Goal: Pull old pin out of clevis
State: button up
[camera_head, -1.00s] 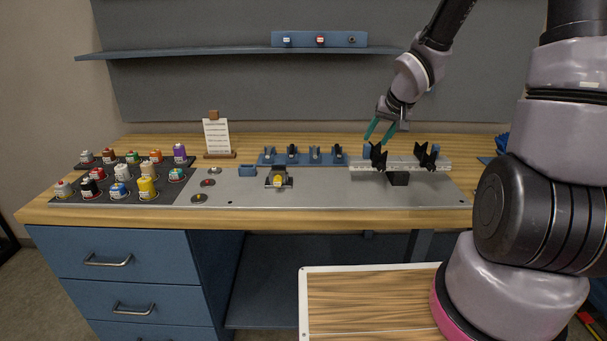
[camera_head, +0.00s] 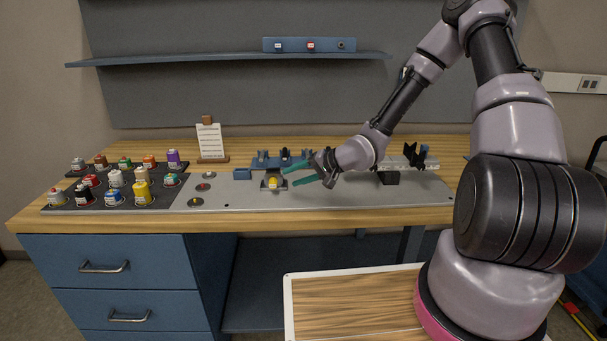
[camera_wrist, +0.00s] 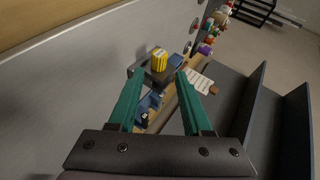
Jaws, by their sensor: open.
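The yellow-headed pin (camera_head: 272,182) sits in a small dark clevis (camera_head: 264,187) on the grey plate, left of my gripper. In the wrist view the ribbed yellow pin head (camera_wrist: 159,60) shows beyond and between my fingertips, with part of the clevis (camera_wrist: 146,72) around its base. My gripper (camera_head: 289,177) has two teal fingers, spread apart and pointing left toward the pin. Nothing is between the fingers at their tips (camera_wrist: 159,78), and they look apart from the pin. The pin's shank is hidden.
A blue rack (camera_head: 262,160) with several dark holders stands just behind the clevis. A small blue box (camera_head: 242,174) is left of it. A note stand (camera_head: 210,141) is behind. A rail with black V-shaped holders (camera_head: 415,154) is right.

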aim_at(276, 183)
jog(key=x, duration=0.7)
grip_shut()
dwell(0.4)
